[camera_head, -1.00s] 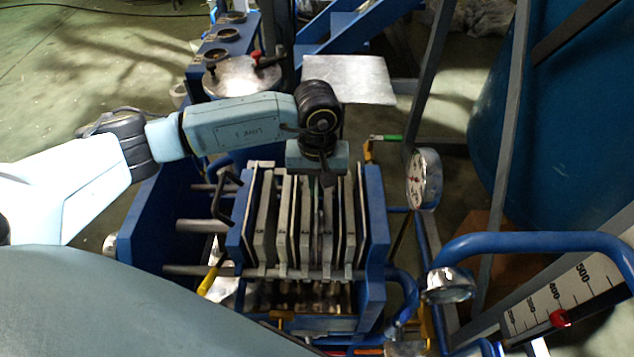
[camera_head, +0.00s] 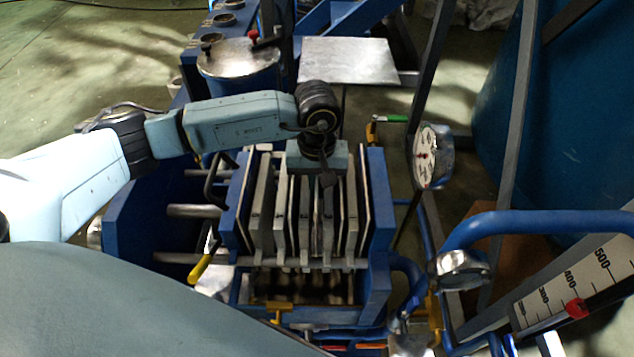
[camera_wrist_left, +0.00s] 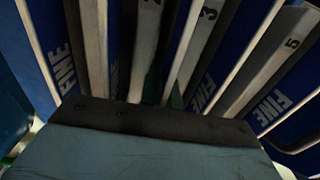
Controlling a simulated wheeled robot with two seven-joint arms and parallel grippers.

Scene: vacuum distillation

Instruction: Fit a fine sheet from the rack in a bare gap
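My left gripper (camera_head: 327,180) points down into the upper part of a blue-framed press (camera_head: 378,200) holding several upright grey plates (camera_head: 265,210). Its fingers are mostly hidden among the plates, so I cannot tell whether they are open, shut or holding something. In the left wrist view, blue sheets marked FINE (camera_wrist_left: 62,68) stand between pale-edged grey plates, with another FINE sheet (camera_wrist_left: 206,92) near the middle and one at the right (camera_wrist_left: 278,104). Which gap is bare is unclear. My right gripper is out of view.
A pressure gauge (camera_head: 430,157) stands close at the press's right. A yellow-handled lever (camera_head: 200,268) is at its left. Blue pipework (camera_head: 540,240) and a red-marked scale (camera_head: 580,285) are at the right. A lidded pot (camera_head: 238,60) and a flat metal plate (camera_head: 347,60) lie behind.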

